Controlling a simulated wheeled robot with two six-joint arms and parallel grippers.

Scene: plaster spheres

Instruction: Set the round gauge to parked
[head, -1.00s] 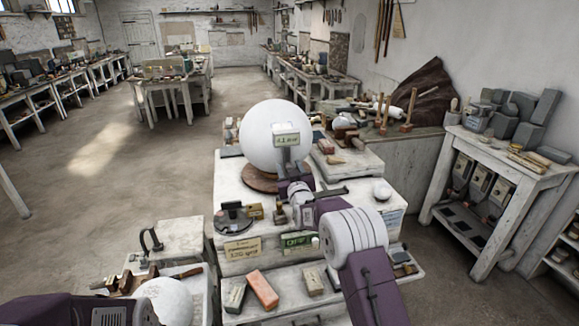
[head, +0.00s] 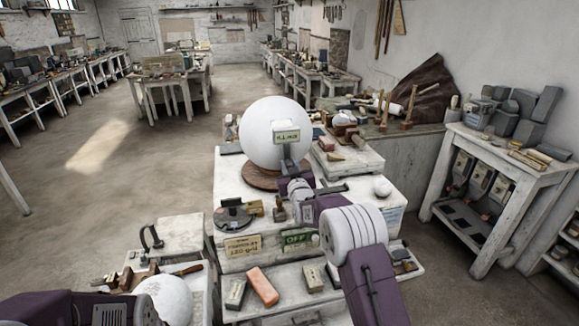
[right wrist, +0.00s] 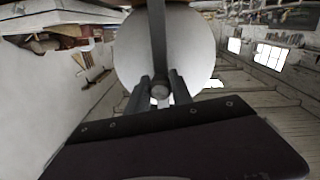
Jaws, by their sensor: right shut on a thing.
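A large white plaster sphere (head: 268,130) sits on a round brown wooden base (head: 262,177) on the white bench. In front of it is a small pale display (head: 287,135) on a grey upright, likely part of the round gauge; its text is too small to read surely. My right gripper (head: 290,168) is at this upright, low in front of the sphere. In the right wrist view its fingers (right wrist: 160,92) are shut around a small round grey knob (right wrist: 160,91) at the end of a dark bar (right wrist: 157,45), with the sphere behind. My left arm enters at lower left; its gripper is not visible.
A green OFF sign (head: 298,238) and a yellowish card (head: 242,246) are on the bench front. A dark round tool (head: 233,215) is left of my right arm. A reddish block (head: 263,287) lies on the lower shelf. Another white sphere (head: 168,300) is at lower left.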

